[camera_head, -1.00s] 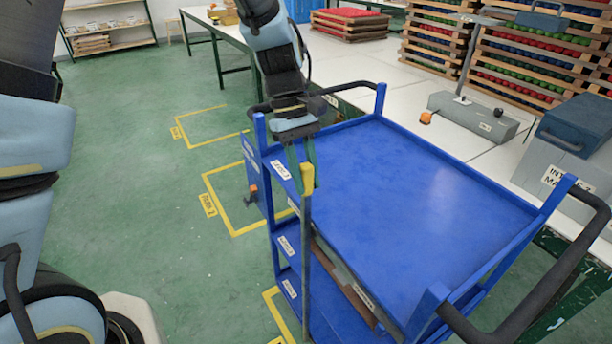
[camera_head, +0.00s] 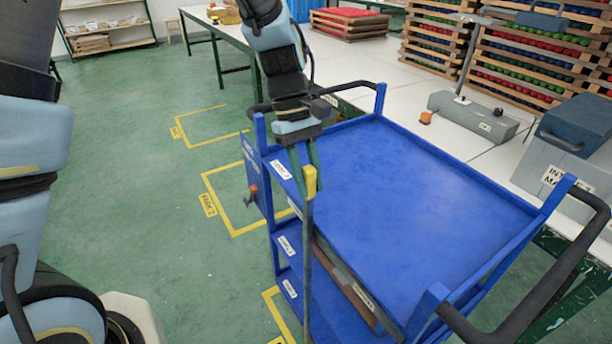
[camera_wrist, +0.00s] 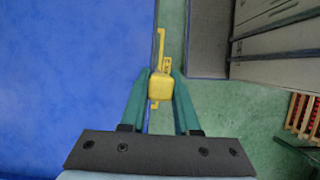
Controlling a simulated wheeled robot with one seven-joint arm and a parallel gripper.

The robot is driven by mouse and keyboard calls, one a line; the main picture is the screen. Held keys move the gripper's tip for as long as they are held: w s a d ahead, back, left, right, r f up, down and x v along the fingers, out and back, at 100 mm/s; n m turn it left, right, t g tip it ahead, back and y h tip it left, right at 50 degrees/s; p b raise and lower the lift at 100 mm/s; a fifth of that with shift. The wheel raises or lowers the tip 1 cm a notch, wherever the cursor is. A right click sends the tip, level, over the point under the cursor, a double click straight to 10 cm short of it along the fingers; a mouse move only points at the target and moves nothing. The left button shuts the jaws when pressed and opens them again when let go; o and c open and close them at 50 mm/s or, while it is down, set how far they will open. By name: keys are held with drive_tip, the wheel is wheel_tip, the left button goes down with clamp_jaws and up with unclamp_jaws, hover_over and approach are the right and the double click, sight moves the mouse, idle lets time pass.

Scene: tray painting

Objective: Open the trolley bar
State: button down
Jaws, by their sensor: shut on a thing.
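The trolley bar (camera_head: 307,250) is a thin grey-brown upright rod with a yellow top end. It stands along the open side of the blue trolley (camera_head: 400,190), across its shelves. My gripper (camera_head: 310,182) reaches down from above, with its green fingers shut on the yellow end. In the wrist view, the yellow end of the trolley bar (camera_wrist: 160,86) sits between the two fingertips of my gripper (camera_wrist: 160,88). The trolley's blue top lies to the left there. The lower end of the bar runs down out of the head view.
The trolley's black handle (camera_head: 540,290) sticks out at the lower right. White worktables (camera_head: 480,160) stand behind the trolley, with a grey box (camera_head: 565,180) on top. Green floor (camera_head: 130,220) with yellow marked bays is open on the left.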

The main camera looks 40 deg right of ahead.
drive_tip(key=s+a+p, duration=0.1)
drive_tip(key=s+p, duration=0.1)
drive_tip(key=s, duration=2.2)
drive_tip(key=shift+s+a, duration=0.25)
drive_tip(key=shift+a, duration=0.05)
drive_tip(key=c, duration=0.9)
unclamp_jaws()
drive_tip(key=shift+s, duration=0.1)
drive_tip(key=shift+c, duration=0.2)
drive_tip(key=o, duration=0.3)
drive_tip(key=shift+d, duration=0.1)
drive_tip(key=v, duration=1.1)
drive_tip(key=shift+b, duration=0.45)
drive_tip(key=shift+f, duration=0.15)
